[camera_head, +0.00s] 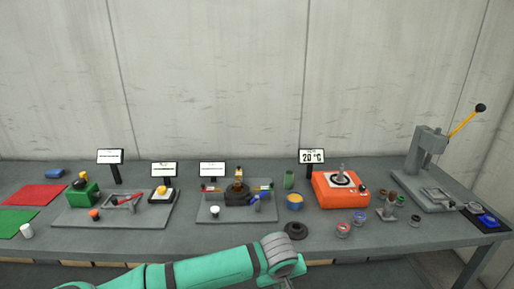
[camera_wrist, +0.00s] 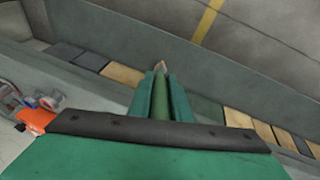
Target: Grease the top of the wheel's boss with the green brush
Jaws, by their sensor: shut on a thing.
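My gripper (camera_wrist: 161,90) is shut on the green brush (camera_wrist: 161,105), whose handle lies between the two green fingers. The brush's pale tip (camera_wrist: 161,66) sticks out beyond them in the wrist view. In the head view my gripper (camera_head: 288,283) is at the bottom edge, in front of the bench, and the brush is not clear there. A dark round wheel-like piece (camera_head: 295,229) lies near the bench's front edge, just beyond my wrist, with a darker centre. I cannot tell whether it is the wheel with the boss. The brush touches nothing that I can see.
A blue bowl with yellow contents (camera_head: 295,202) and a green cup (camera_head: 289,179) stand behind the dark piece. An orange heater (camera_head: 340,190) is to the right. A grey plate (camera_head: 210,215) with a brass-topped dark fixture (camera_head: 238,189) is to the left. A lever press (camera_head: 428,160) stands far right.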

